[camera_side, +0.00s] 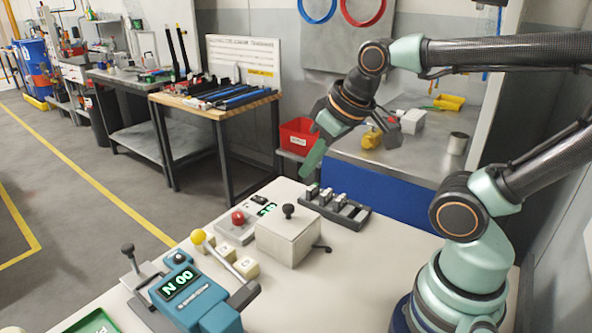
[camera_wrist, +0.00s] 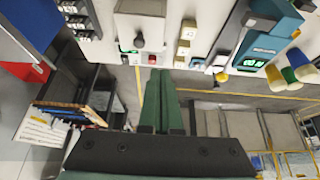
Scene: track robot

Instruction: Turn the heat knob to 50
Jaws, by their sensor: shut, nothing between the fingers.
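My gripper (camera_side: 307,171) hangs above the far side of the white table, its green fingers pointing down; in the wrist view its fingers (camera_wrist: 162,74) are together and empty. A small grey panel (camera_side: 234,231) holds a red button, a dark control (camera_side: 260,198) and a green display (camera_side: 267,209). I cannot tell which control is the heat knob, as no heat label is legible. My gripper touches neither device.
A grey box with a black ball-topped stick (camera_side: 288,212) stands mid-table, with a row of dark switches (camera_side: 339,206) behind it. A yellow-ball lever (camera_side: 198,237) and cream buttons (camera_side: 246,267) sit left of the box.

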